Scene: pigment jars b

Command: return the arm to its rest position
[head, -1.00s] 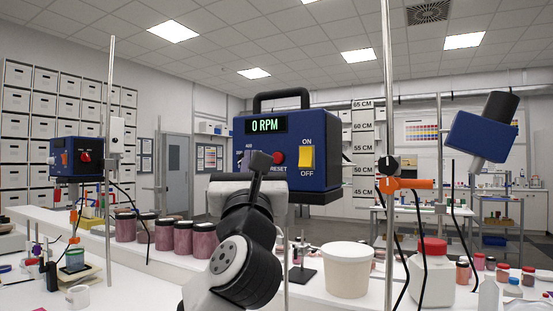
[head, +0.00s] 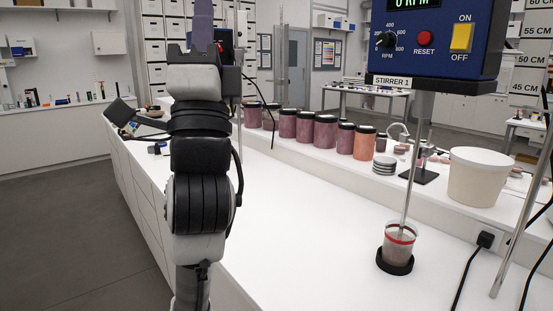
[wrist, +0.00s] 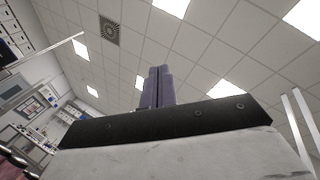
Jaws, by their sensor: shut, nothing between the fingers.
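My arm stands upright in the left half of the head view, above the left end of the white bench. My gripper (head: 203,28) is at the top edge of that view, pointing up. In the wrist view the two purple-grey fingers of my gripper (wrist: 157,88) are pressed together with nothing between them. Behind them is only ceiling. The gripper is apart from everything on the bench.
A stirrer (head: 440,40) with a yellow switch hangs at the right, its shaft in a small cup (head: 398,243). Several jars (head: 325,132) line the raised shelf, near a white tub (head: 483,178). The bench's front middle (head: 300,225) is clear.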

